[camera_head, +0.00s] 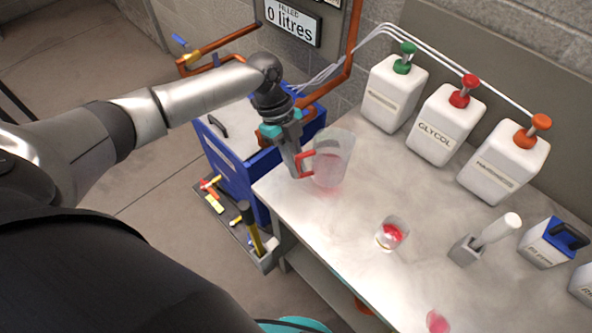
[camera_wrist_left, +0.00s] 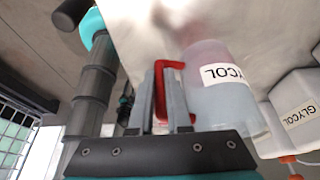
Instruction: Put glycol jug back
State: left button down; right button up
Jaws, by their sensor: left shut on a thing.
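The glycol jug (camera_head: 333,160) is a clear jug with a red handle and pink liquid, at the left end of the grey bench. In the left wrist view the jug (camera_wrist_left: 222,95) carries a label that reads "YCOL". My left gripper (camera_head: 301,170) is shut on the red handle (camera_wrist_left: 170,88). The jug is at or just above the bench top; I cannot tell whether it touches. My right gripper is not in view.
The bench (camera_head: 330,215) holds a white GLYCOL container (camera_head: 445,125) with a red pump, similar containers beside it, and a small cup (camera_head: 391,234) with red content. A blue cart (camera_head: 232,150) stands left of the bench. Bench space around the jug is clear.

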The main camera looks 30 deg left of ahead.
pick_arm(q)
jog(key=shift+f, duration=1.45)
jog(key=shift+f, duration=0.15)
jog(key=c, duration=0.9)
grip_release()
jog(key=shift+b, duration=0.3)
jog(key=shift+r, duration=0.2)
jog(key=v, duration=1.2)
jog(key=shift+p, duration=0.4)
